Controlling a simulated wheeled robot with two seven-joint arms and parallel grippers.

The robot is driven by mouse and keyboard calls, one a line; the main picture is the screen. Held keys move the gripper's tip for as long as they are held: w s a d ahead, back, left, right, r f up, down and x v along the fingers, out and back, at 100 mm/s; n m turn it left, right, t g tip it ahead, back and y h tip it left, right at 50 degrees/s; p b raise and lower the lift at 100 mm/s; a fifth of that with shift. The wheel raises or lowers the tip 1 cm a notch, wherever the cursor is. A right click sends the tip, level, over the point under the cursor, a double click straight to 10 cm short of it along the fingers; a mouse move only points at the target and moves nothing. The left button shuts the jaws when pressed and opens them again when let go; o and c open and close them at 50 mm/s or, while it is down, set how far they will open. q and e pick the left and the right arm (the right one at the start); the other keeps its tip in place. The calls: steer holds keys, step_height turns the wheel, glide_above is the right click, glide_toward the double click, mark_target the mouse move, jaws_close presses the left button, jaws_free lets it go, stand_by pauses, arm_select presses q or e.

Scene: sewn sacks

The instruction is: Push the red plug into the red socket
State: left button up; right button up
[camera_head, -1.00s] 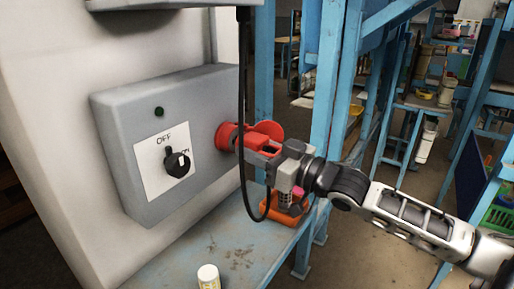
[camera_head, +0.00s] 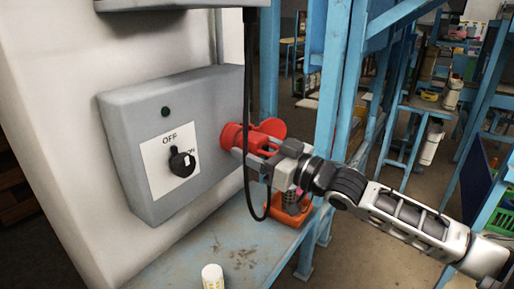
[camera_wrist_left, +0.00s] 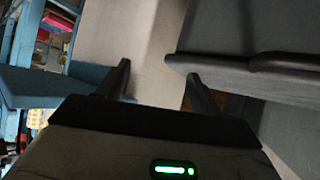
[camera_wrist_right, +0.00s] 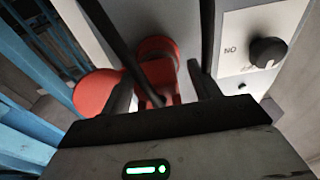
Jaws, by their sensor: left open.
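The red socket (camera_head: 231,136) sits on the right side of the grey switch box, its round red lid (camera_wrist_right: 95,93) swung out beside it. The red plug (camera_wrist_right: 160,75) is in line with the socket and appears to meet it; how deep it sits I cannot tell. My right gripper (camera_head: 252,157) is at the plug, its fingers on either side with a visible gap in the right wrist view (camera_wrist_right: 163,88), so it looks open. My left gripper (camera_wrist_left: 157,78) is open and empty in the left wrist view, before a pale wall and grey surfaces; it is outside the head view.
A black cable (camera_head: 246,100) hangs in front of the socket and loops below my right gripper. The box (camera_head: 140,120) has a black OFF/ON knob (camera_head: 182,162). A blue bench (camera_head: 240,250) below carries a white cylinder (camera_head: 212,277) and an orange-based object (camera_head: 290,213). Blue posts stand right.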

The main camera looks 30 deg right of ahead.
arm_select(q)
steer(key=shift+a+f, duration=0.1)
arm_select(e)
steer(key=shift+w+d, duration=0.1)
steer(key=shift+d, duration=0.1)
steer(key=shift+s+d+f, duration=0.1)
steer(key=shift+s, duration=0.1)
arm_select(q)
steer(key=shift+s+a+f+p, duration=0.2)
steer(key=shift+f+p, duration=0.15)
steer(key=shift+p, duration=0.25)
arm_select(e)
steer(key=v, duration=1.5)
steer(key=shift+s, duration=0.35)
steer(key=shift+a, duration=0.2)
